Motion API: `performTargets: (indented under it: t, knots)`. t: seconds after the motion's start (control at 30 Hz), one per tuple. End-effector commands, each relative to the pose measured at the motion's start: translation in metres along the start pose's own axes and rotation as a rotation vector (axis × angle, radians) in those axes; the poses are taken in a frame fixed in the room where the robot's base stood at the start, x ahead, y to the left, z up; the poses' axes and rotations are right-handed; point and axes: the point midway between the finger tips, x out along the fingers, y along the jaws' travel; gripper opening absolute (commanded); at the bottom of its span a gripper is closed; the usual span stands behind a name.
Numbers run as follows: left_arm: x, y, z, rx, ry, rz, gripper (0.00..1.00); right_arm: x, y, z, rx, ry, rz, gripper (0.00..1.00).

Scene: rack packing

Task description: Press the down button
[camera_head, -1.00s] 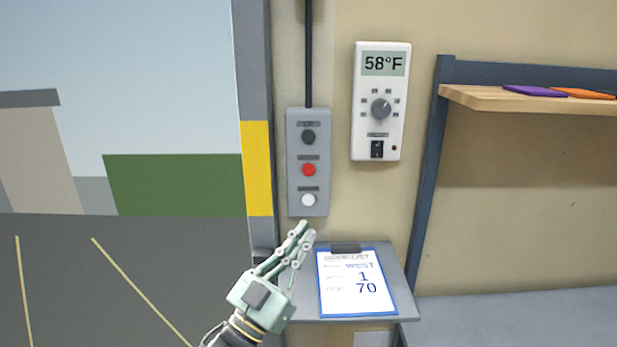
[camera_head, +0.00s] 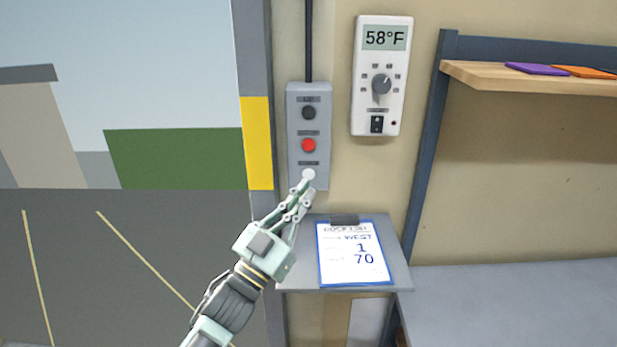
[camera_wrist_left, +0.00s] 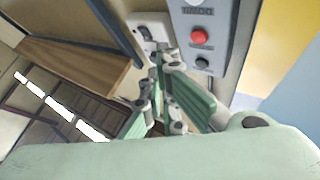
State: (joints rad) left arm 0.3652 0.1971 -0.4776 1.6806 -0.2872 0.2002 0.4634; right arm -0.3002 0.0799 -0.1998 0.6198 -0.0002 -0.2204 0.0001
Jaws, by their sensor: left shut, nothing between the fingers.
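A grey button box (camera_head: 294,135) hangs on the wall post, with a black button (camera_head: 309,113) on top, a red button (camera_head: 309,145) in the middle and a white button (camera_head: 308,174) at the bottom. Their labels are too small to read. My left gripper (camera_head: 304,187) is shut and empty, its fingertips overlapping the lower edge of the white button. I cannot tell whether they touch it. In the left wrist view the box appears inverted, with the red button (camera_wrist_left: 199,37) and black button (camera_wrist_left: 202,62) beside my gripper (camera_wrist_left: 165,62). My right gripper is out of view.
A white thermostat (camera_head: 402,75) reading 58°F is right of the box. A clipboard (camera_head: 352,255) lies on a small grey stand (camera_head: 402,272) below. A wooden shelf (camera_head: 490,77) is at the right. An open doorway is at the left.

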Motion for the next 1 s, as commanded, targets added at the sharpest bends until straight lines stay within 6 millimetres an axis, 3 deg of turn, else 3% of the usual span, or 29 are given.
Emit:
performTargets:
  t: [0.2, 0.5, 1.0]
  knots:
    - [0.021, -0.016, 0.019, 0.002, 0.002, 0.000, 0.00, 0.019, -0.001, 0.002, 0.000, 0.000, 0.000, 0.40]
    - [0.045, -0.033, 0.034, 0.000, 0.001, 0.000, 0.00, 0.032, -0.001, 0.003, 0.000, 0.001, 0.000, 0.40]
    - [0.050, -0.036, 0.036, -0.001, 0.001, 0.000, 0.00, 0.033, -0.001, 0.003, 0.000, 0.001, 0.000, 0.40]
